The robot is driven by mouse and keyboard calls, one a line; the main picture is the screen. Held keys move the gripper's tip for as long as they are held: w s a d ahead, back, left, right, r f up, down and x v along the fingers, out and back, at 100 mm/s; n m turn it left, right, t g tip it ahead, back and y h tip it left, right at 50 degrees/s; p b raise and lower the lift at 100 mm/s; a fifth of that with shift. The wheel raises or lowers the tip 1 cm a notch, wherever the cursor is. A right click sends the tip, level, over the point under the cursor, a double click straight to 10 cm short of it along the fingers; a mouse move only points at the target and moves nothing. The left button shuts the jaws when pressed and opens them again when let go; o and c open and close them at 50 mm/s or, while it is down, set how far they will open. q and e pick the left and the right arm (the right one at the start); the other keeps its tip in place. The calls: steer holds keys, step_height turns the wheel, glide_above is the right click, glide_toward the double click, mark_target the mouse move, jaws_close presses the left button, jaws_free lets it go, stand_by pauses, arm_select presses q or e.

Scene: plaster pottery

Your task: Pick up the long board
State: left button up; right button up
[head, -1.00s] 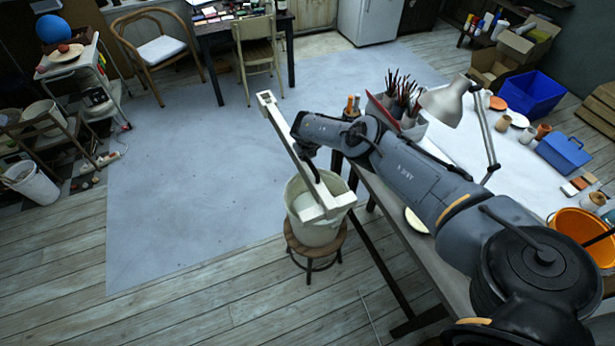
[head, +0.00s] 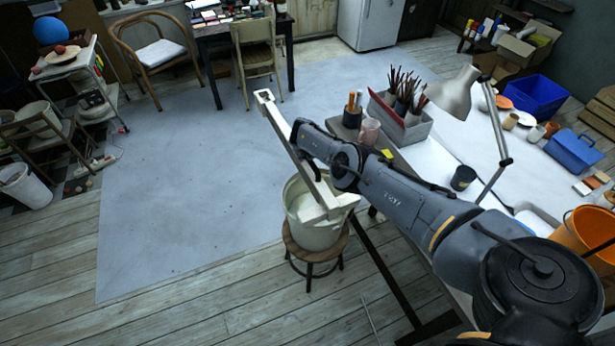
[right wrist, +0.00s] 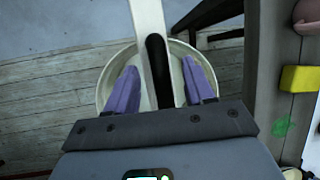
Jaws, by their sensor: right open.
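In the head view my right arm hides most of this gripper. My left gripper is not in view.
The bucket stands on a round wooden stool (head: 288,238). To the right is a worktable with a grey box (head: 419,130) of brushes, a lamp (head: 453,93), a pink cup (head: 370,131) and a small yellow block (right wrist: 301,79). Open floor lies left of the stool.

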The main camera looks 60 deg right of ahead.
stand_by(0.3)
steer(key=shift+f, duration=0.1)
jaws_close()
steer(key=shift+r, duration=0.2)
